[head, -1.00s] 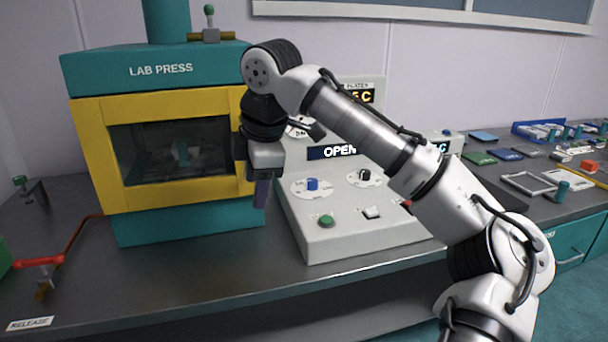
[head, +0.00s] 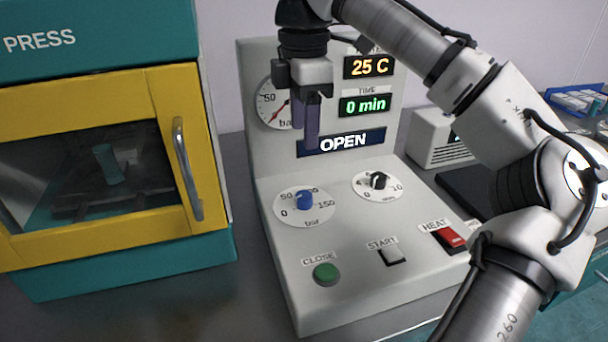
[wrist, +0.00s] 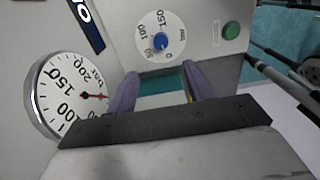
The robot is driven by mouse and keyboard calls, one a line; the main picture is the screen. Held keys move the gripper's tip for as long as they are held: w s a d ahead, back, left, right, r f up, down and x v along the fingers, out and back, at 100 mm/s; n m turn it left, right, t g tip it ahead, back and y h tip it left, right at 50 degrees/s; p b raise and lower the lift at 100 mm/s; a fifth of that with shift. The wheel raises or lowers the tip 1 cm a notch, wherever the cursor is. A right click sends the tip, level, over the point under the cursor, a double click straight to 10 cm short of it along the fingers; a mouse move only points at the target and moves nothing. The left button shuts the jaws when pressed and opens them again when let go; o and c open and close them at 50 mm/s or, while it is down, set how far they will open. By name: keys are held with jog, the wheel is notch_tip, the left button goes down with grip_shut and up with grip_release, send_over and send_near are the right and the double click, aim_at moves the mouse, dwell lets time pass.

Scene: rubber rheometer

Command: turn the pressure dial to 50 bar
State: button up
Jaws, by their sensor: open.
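The pressure dial (head: 305,200) is a blue knob on a white disc marked 0, 50, 100, 150 and bar, on the sloped panel of the press's control box. It also shows in the wrist view (wrist: 160,42), just beyond the fingertips. Its exact setting is too small to read. My gripper (head: 305,138) points down above the dial, apart from it, with its purple fingers open and empty. The wrist view shows a gap between the fingers (wrist: 160,74). The round pressure gauge (head: 268,103) is partly hidden by my gripper; its red needle shows in the wrist view (wrist: 94,97).
A black-and-white time knob (head: 379,181) sits right of the dial. A green CLOSE button (head: 326,273), a START button (head: 392,256) and a red HEAT switch (head: 449,238) lie in front. The yellow press door's handle (head: 187,168) stands left. The display (head: 342,142) reads OPEN.

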aim_at(304, 195)
notch_tip(304, 195, down, 14)
jog(key=shift+s+r+b, duration=0.15)
jog(key=shift+r+b, duration=0.05)
jog(key=shift+b, duration=0.95)
jog(key=c, duration=1)
